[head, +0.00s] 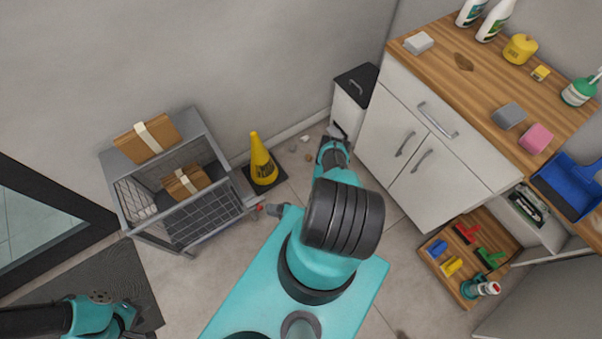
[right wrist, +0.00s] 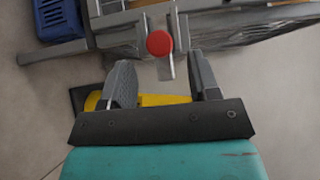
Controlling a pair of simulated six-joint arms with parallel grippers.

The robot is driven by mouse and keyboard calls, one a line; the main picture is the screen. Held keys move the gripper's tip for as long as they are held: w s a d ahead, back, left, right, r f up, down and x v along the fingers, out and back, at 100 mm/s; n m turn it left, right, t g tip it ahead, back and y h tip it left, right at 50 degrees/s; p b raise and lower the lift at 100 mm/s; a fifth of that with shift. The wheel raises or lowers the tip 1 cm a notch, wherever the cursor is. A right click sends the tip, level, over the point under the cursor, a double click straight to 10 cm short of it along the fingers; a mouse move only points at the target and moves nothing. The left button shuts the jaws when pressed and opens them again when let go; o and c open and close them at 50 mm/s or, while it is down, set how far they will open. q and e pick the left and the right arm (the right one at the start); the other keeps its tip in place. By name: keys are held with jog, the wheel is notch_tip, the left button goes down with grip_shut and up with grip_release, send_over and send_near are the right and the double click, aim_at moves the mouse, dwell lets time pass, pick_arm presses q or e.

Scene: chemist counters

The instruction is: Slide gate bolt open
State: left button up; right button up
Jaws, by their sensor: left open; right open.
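The gate bolt's round red knob (right wrist: 159,43) shows in the right wrist view, on the metal frame of the wire-mesh cart. The knob lies just beyond the gap between the fingertips, and nothing is gripped. The mesh gate (head: 208,218) is at the cart's front. My left gripper (head: 140,333) is at the bottom left edge, mostly cut off, away from the cart.
The cart (head: 196,122) holds cardboard boxes (head: 184,183). A yellow cone (head: 262,160) stands right of it, partly behind my right gripper in the wrist view. A blue crate (right wrist: 58,18) shows there too. A white cabinet (head: 425,150) stands at the right.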

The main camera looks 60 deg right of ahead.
jog(key=v, duration=1.4)
jog(key=shift+s, duration=0.2)
jog(key=w+d+r+n+g+h, duration=0.1)
jog(key=w+r+n+g, duration=0.3)
jog(key=w, duration=0.4)
jog(key=w+d+r+n+g, duration=0.1)
jog(key=w+r+n+g, duration=0.1)
jog(key=w+r+g, duration=0.5)
jog(key=s+a+r+n+g+h, duration=0.1)
jog(key=a+r+g, duration=0.1)
jog(key=a+r, duration=0.35)
jog(key=s+a+r+n+g, duration=0.1)
jog(key=a+r+n+g, duration=0.15)
jog(key=r, duration=0.65)
jog(key=s+a+r+n+g+h, duration=0.1)
jog(key=a+r, duration=0.3)
jog(key=r, duration=0.4)
jog(key=w+a+r+n, duration=0.1)
jog(key=w+a+r, duration=0.1)
jog(key=w+r, duration=0.1)
jog(key=shift+w+a+r+t, duration=0.35)
jog(key=shift+w+a+r, duration=0.05)
jog(key=shift+w, duration=0.2)
jog(key=shift+n, duration=0.25)
